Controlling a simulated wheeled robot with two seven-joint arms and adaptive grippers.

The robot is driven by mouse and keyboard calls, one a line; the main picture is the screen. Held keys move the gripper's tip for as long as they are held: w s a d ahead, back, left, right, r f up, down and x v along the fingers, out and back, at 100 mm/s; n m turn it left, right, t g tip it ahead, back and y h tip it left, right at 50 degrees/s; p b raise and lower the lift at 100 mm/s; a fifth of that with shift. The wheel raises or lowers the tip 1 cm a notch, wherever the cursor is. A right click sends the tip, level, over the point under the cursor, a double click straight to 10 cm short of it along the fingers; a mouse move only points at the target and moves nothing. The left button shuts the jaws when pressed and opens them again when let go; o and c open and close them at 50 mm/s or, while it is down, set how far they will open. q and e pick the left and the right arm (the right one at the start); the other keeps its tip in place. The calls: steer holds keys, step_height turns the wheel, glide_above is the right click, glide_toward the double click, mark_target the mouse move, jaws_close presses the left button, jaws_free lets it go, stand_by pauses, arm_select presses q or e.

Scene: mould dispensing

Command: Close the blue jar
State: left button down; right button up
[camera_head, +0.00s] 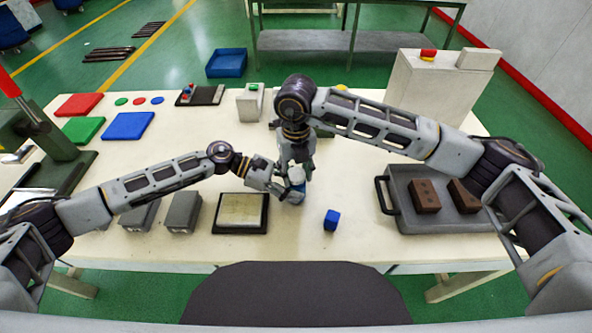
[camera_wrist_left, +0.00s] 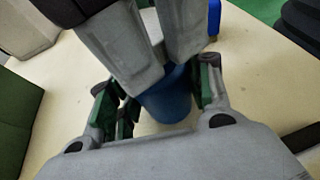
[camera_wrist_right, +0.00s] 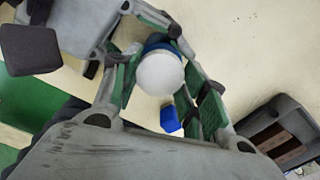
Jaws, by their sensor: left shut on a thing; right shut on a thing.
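The blue jar (camera_head: 299,189) stands upright over the table near its middle. My left gripper (camera_head: 287,189) is shut around its side; in the left wrist view the jar (camera_wrist_left: 168,103) sits between the fingers. My right gripper (camera_head: 297,163) points down from above and is shut on a white round lid (camera_head: 297,175). In the right wrist view the lid (camera_wrist_right: 160,73) covers most of the jar, with a blue edge of the jar (camera_wrist_right: 158,47) showing past it. The lid is directly above or on the jar; whether it is seated cannot be told.
A blue cube (camera_head: 331,220) lies on the table to the right of the jar. A dark-framed plate (camera_head: 241,212) lies at left front of it. A grey tray (camera_head: 398,205) with brown bricks is at the right. Grey blocks (camera_head: 183,212) stand further left.

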steer(key=o, duration=1.2)
steer(key=shift+r, duration=0.1)
step_height(320, 180, up, 12)
arm_select(q)
steer(key=c, duration=0.6)
jaws_free()
steer(key=shift+o, duration=0.2)
